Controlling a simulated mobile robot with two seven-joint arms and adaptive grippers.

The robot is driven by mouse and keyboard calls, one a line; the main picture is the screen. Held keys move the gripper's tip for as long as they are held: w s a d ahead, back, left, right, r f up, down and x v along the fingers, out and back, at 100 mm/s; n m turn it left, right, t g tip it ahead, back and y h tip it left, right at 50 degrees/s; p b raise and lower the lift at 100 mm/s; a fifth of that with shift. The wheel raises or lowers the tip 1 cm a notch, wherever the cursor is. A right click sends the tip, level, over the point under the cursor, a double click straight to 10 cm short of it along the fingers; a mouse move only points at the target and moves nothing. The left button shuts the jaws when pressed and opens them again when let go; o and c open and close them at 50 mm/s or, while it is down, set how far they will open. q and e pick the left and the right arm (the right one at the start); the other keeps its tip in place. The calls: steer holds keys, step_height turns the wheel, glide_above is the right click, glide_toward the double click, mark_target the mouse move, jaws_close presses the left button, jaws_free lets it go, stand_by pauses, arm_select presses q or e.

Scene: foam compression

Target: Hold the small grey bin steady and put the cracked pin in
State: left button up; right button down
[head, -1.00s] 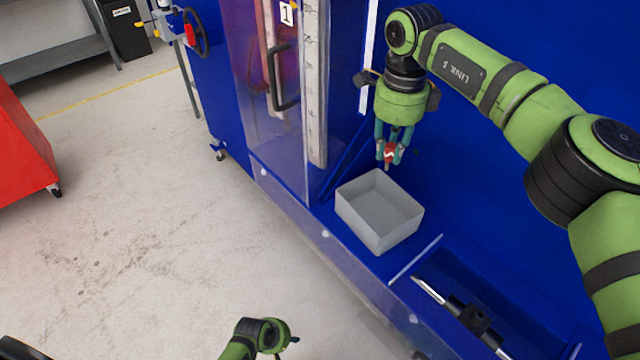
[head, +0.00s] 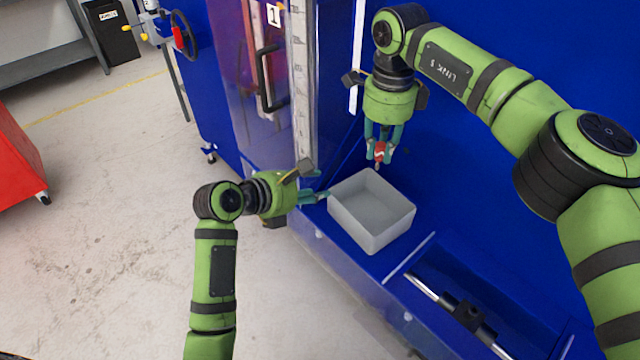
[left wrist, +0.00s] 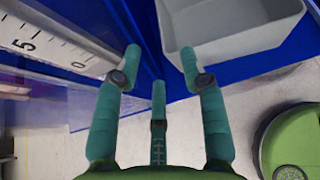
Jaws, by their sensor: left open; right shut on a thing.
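The small grey bin (head: 372,232) stands open and upright on the blue ledge and looks empty inside. It also shows at the top of the left wrist view (left wrist: 235,45). My left gripper (head: 318,197) is open at the bin's left side, its fingers pointing at the wall; I cannot tell whether they touch it. In the left wrist view its fingers (left wrist: 160,70) are spread with nothing between them. My right gripper (head: 381,150) points down above the bin's far edge, shut on the red and white cracked pin (head: 379,152), whose tip hangs below the fingers.
A clear-fronted blue machine with a ruler strip (head: 302,80) and a black handle (head: 268,78) rises left of the bin. A metal bar with a black block (head: 467,315) lies in the recess at lower right. A red cabinet (head: 18,150) stands far left.

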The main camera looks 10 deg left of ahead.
arm_select(q)
glide_above(343, 200)
steer(key=f, duration=0.5)
steer(key=shift+w+f, duration=0.3)
steer(key=shift+w, duration=0.05)
steer(key=shift+c, duration=0.4)
jaws_close()
